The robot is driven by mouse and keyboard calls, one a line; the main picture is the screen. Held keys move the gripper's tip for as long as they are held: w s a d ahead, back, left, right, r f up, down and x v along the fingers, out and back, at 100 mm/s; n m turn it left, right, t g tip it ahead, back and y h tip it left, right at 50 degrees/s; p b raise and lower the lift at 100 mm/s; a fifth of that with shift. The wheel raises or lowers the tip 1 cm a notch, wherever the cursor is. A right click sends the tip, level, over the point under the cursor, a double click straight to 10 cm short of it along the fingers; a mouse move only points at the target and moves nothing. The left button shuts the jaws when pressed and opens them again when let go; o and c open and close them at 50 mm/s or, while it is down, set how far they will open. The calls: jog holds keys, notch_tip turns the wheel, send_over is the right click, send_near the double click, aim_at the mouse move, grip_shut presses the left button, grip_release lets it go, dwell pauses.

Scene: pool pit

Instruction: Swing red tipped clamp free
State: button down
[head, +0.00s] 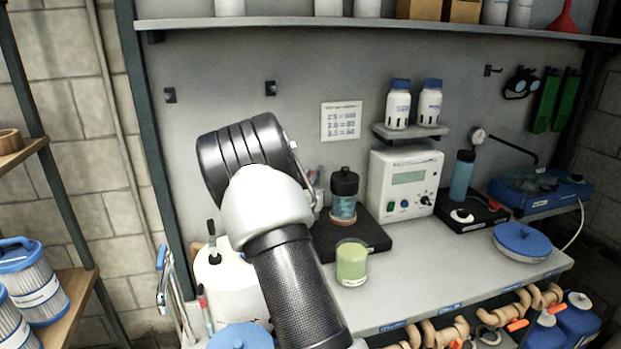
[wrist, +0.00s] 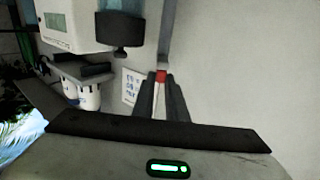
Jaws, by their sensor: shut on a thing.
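My gripper (wrist: 168,98) shows in the wrist view, its two dark fingers close together around a small red tip (wrist: 161,76). The red tip belongs to the clamp, and the fingers are shut on it. A grey upright bar runs on from the tip. Beside it is a clear vessel with a black cap (wrist: 120,32), seen upside down. In the head view the teal vessel with a black lid (head: 344,195) stands on a black base (head: 372,236). My arm hides the fingers and the red tip there; only some silvery metal shows beside the vessel.
A white meter box (head: 405,182) stands right of the vessel, under a small shelf with two white bottles (head: 398,104). A green-filled beaker (head: 351,263) is in front of the base. A white jug (head: 222,278) is left of my arm.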

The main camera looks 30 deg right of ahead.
jog(key=shift+s+d+r+n+t+y+b, duration=0.1)
jog(key=shift+s+d+n+t+y+b, duration=0.25)
jog(key=shift+n+t+y+b, duration=0.9)
jog(key=shift+s+d+f+n+y+b, duration=0.15)
jog(key=shift+d+y+b, duration=0.4)
jog(key=shift+b, duration=1.35)
jog(key=shift+s+d+r+n+t+y+b, duration=0.15)
jog(key=shift+s+d+n+t+y+b, duration=0.2)
jog(key=shift+n+t+y+b, duration=0.9)
jog(key=shift+m+g+h+b, duration=0.3)
jog(key=shift+m+g, duration=0.15)
jog(key=shift+g, duration=0.15)
jog(key=c, duration=1.8)
grip_release()
jog(key=shift+o, duration=0.2)
jog(key=shift+a, duration=0.1)
jog(key=v, duration=1.7)
jog(key=shift+s, duration=0.25)
